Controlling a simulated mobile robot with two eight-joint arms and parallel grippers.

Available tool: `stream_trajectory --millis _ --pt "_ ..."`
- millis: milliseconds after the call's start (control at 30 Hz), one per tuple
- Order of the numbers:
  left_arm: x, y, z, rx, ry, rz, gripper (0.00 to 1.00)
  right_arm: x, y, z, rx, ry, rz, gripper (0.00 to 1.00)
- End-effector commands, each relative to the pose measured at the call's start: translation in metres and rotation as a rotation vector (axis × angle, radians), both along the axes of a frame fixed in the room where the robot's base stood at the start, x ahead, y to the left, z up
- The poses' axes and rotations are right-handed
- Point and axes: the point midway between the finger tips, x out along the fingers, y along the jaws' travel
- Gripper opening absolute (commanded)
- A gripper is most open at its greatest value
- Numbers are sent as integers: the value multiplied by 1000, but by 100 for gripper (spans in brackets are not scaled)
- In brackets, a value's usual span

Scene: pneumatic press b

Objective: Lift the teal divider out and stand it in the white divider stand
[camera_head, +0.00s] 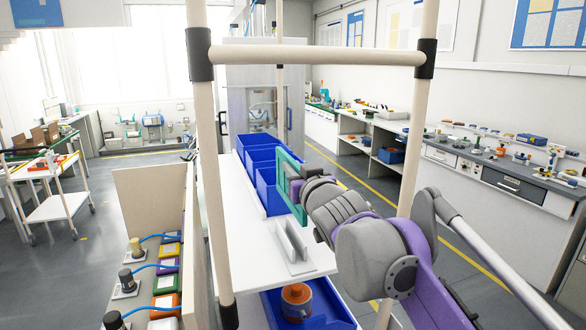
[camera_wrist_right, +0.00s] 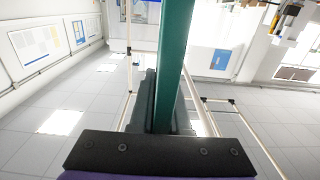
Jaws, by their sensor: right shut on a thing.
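The teal divider (camera_head: 281,172) is upright, at the right side of the front blue bin in the head view. My right gripper (camera_head: 294,188) is shut on it, and the fingers partly hide it. The divider also shows edge-on in the right wrist view (camera_wrist_right: 178,50), running up from between the fingers (camera_wrist_right: 160,110). The white divider stand (camera_head: 293,262), with two upright plates and a slot between them, sits on the white table in front of the divider. I cannot tell whether the divider's lower edge is clear of the bin. My left gripper is not in view.
Several blue bins (camera_head: 262,158) stand in a row on the white table (camera_head: 232,245). A lower blue bin (camera_head: 335,312) holds an orange part (camera_head: 297,302). Cream frame posts (camera_head: 209,180) and a crossbar (camera_head: 318,55) stand close in front. The table left of the stand is bare.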

Motion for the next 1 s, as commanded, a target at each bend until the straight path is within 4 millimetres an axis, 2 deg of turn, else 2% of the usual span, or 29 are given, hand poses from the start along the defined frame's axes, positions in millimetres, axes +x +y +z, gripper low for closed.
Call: stream_trajectory --millis 267,700,1000 --pt "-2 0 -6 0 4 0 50 -2 -1 -10 1 0 0 0" --pt "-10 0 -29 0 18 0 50 -2 -1 -51 0 0 0 0" --pt "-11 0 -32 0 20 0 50 -2 -1 -58 1 -2 0 0"
